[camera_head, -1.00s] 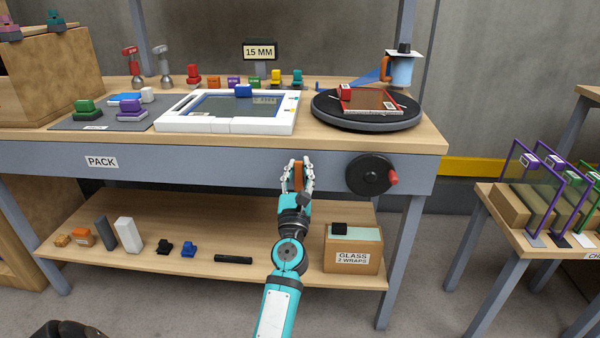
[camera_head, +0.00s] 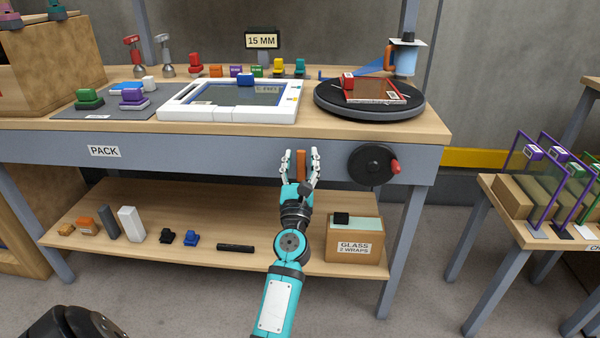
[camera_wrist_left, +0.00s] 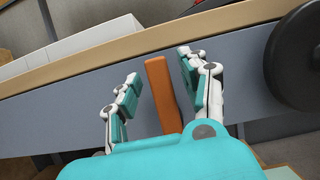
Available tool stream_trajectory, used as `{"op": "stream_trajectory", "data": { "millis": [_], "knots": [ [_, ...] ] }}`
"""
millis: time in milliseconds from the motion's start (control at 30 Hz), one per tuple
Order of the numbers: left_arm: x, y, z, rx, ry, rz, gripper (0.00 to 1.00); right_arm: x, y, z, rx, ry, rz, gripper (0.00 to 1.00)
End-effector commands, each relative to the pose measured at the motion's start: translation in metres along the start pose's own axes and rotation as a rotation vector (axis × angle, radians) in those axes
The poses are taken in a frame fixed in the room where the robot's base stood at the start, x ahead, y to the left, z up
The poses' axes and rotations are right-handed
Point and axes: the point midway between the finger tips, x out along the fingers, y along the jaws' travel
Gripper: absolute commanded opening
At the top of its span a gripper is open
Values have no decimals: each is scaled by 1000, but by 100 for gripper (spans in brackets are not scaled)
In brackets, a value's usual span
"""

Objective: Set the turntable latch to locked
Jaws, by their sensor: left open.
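An orange latch handle (camera_head: 300,164) stands upright on the bench's grey front rail. In the left wrist view the handle (camera_wrist_left: 161,93) leans slightly in the picture and lies between the fingers. My left gripper (camera_head: 301,154) is open, with one finger on each side of the handle and a visible gap on both sides. The black turntable (camera_head: 368,112) is on the bench top, up and to the right of the handle. I cannot read any locked marking. My right gripper is not in view.
A black handwheel (camera_head: 364,166) with a red knob sits on the rail just right of my gripper. A white frame (camera_head: 215,113) lies on the bench top. A GLASS box (camera_head: 354,242) stands on the lower shelf (camera_head: 150,203).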

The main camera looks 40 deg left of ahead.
Motion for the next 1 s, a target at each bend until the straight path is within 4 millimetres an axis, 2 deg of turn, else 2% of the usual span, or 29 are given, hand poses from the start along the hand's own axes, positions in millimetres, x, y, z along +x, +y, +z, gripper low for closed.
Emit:
{"op": "stream_trajectory", "data": {
  "millis": [167,400,533,700,1000],
  "knots": [
    [-28,0,-2,5,3,-4,44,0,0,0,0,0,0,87],
    [-80,0,-2,4,4,-5,44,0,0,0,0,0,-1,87],
    [-101,-1,-1,2,3,-4,44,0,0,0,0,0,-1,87],
    [-115,-1,-1,0,1,-3,44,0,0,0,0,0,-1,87],
    [-117,0,0,-1,1,-1,44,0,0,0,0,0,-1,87]
  ]
}}
